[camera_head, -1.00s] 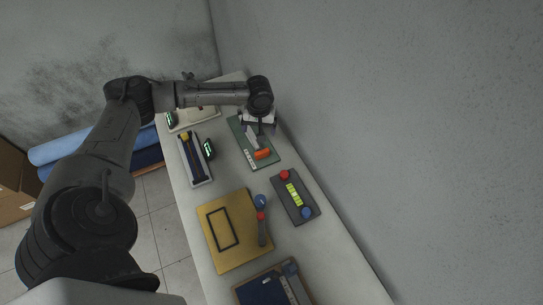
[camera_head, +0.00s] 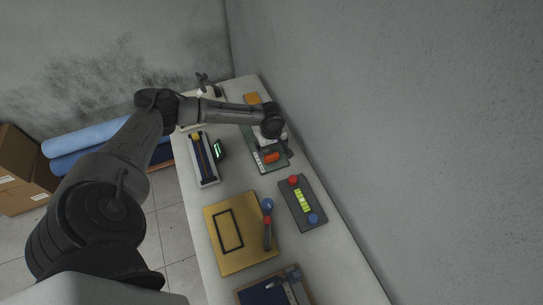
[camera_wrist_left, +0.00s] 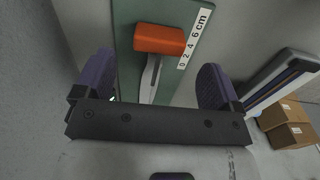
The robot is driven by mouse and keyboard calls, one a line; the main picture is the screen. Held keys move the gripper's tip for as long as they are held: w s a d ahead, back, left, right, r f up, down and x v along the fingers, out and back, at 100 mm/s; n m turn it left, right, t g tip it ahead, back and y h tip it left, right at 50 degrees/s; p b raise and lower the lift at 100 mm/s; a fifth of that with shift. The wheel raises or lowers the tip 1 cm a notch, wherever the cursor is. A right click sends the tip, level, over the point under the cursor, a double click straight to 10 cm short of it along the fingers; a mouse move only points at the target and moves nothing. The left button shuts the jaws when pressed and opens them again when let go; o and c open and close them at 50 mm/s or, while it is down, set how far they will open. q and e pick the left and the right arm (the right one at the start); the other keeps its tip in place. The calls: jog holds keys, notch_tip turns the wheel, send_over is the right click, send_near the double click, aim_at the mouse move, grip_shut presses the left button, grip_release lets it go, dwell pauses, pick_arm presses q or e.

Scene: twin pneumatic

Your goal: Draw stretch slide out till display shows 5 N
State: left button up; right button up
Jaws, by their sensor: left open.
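A green board (camera_head: 252,140) carries an orange block (camera_head: 271,157) and a white scale strip (camera_head: 257,163). In the left wrist view the orange block (camera_wrist_left: 160,39) sits on a pale strip, beside a scale (camera_wrist_left: 196,38) marked 0 2 4 6 cm. My left gripper (camera_wrist_left: 155,80) is open, its two purple fingers apart and the space between them empty; the block lies ahead of them. In the head view my left wrist hides part of the board. A small display (camera_head: 218,149) glows green beside a rail unit (camera_head: 205,160) with a yellow block (camera_head: 196,135); its digits are unreadable.
A dark plate (camera_head: 309,205) with red and blue knobs and a yellow board (camera_head: 232,255) stand nearer on the white table (camera_head: 345,265). A blue tray (camera_head: 262,296) is at the front. The wall runs close along the table's right side.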

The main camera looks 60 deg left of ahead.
aim_at(272, 155)
pick_arm(q)
jog(key=shift+f, duration=2.65)
jog(key=c, duration=1.3)
jog(key=d+p, duration=0.1)
jog(key=p, duration=0.3)
jog(key=r+p, duration=0.1)
jog(key=p, duration=0.2)
jog(key=shift+w+d+p, duration=0.15)
jog(key=shift+d+p, duration=0.2)
jog(key=shift+p, duration=0.05)
jog(key=shift+d+f+p, duration=0.15)
jog(key=shift+p, duration=0.25)
jog(key=shift+f, duration=0.2)
